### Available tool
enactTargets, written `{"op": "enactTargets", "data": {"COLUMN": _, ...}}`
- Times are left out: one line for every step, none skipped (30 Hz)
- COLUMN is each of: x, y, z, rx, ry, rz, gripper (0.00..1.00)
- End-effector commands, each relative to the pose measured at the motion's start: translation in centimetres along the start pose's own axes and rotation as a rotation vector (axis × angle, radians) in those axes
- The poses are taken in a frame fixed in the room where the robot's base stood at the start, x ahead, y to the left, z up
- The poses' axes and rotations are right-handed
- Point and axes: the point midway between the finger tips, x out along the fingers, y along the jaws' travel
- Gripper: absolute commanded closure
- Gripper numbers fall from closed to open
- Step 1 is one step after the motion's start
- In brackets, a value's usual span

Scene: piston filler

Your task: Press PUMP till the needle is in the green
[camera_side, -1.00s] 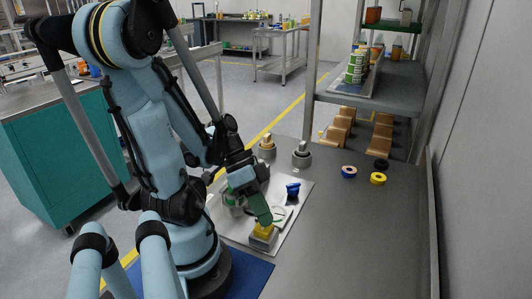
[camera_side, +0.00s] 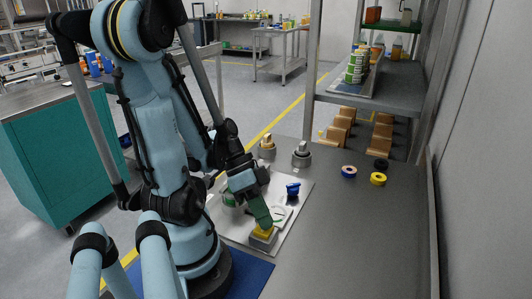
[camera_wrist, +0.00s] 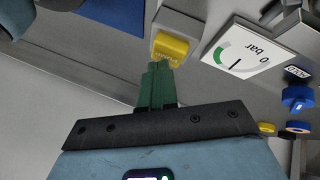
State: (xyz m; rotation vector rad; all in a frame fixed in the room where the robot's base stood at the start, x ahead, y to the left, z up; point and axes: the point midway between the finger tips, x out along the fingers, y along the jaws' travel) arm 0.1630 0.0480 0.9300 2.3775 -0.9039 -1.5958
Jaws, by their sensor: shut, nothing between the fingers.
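The PUMP button (camera_wrist: 170,47) is a yellow block on a grey box (camera_wrist: 186,24) in the wrist view. It also shows in the side view (camera_side: 263,232), at the near end of a light plate. My gripper (camera_wrist: 160,66) has green fingers, shut and empty. Their tips are at the button's edge, in the side view (camera_side: 267,223) just above or on it; I cannot tell whether they touch. The needle looks clear of the green arc.
A blue valve-like part (camera_side: 293,190) stands on the plate beside the gauge. Several tape-like rings (camera_side: 378,179) lie at the right. The grey bench between them and the plate is clear.

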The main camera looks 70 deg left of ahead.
Motion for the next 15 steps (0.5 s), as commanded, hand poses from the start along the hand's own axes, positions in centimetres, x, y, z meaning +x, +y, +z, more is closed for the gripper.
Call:
{"op": "enactTargets", "data": {"x": 0.05, "y": -0.04, "z": 0.04, "rx": 0.000, "ry": 0.000, "rz": -0.001, "gripper": 1.00}}
{"op": "enactTargets", "data": {"x": 0.08, "y": -0.05, "z": 0.06, "rx": 0.000, "ry": 0.000, "rz": -0.001, "gripper": 1.00}}
{"op": "enactTargets", "data": {"x": 0.12, "y": -0.06, "z": 0.08, "rx": 0.000, "ry": 0.000, "rz": -0.001, "gripper": 1.00}}
{"op": "enactTargets", "data": {"x": 0.15, "y": -0.08, "z": 0.09, "rx": 0.000, "ry": -0.001, "rz": -0.001, "gripper": 1.00}}
{"op": "enactTargets", "data": {"x": 0.17, "y": -0.10, "z": 0.10, "rx": 0.000, "ry": -0.001, "rz": -0.001, "gripper": 1.00}}
{"op": "enactTargets", "data": {"x": 0.20, "y": -0.12, "z": 0.12, "rx": 0.000, "ry": -0.001, "rz": -0.001, "gripper": 1.00}}
{"op": "enactTargets", "data": {"x": 0.22, "y": -0.14, "z": 0.13, "rx": 0.000, "ry": -0.001, "rz": -0.001, "gripper": 1.00}}
{"op": "enactTargets", "data": {"x": 0.25, "y": -0.15, "z": 0.15, "rx": 0.000, "ry": -0.001, "rz": -0.001, "gripper": 1.00}}
{"op": "enactTargets", "data": {"x": 0.29, "y": -0.16, "z": 0.17, "rx": 0.000, "ry": -0.001, "rz": -0.001, "gripper": 1.00}}
{"op": "enactTargets", "data": {"x": 0.32, "y": -0.17, "z": 0.19, "rx": 0.000, "ry": -0.001, "rz": -0.001, "gripper": 1.00}}
{"op": "enactTargets", "data": {"x": 0.35, "y": -0.18, "z": 0.20, "rx": 0.000, "ry": -0.001, "rz": -0.001, "gripper": 1.00}}
{"op": "enactTargets", "data": {"x": 0.38, "y": -0.19, "z": 0.22, "rx": 0.000, "ry": -0.001, "rz": -0.001, "gripper": 1.00}}
{"op": "enactTargets", "data": {"x": 0.41, "y": -0.21, "z": 0.24, "rx": 0.000, "ry": -0.001, "rz": -0.001, "gripper": 1.00}}
{"op": "enactTargets", "data": {"x": 0.43, "y": -0.23, "z": 0.25, "rx": 0.000, "ry": -0.001, "rz": -0.001, "gripper": 1.00}}
{"op": "enactTargets", "data": {"x": 0.46, "y": -0.25, "z": 0.26, "rx": 0.000, "ry": -0.001, "rz": -0.001, "gripper": 1.00}}
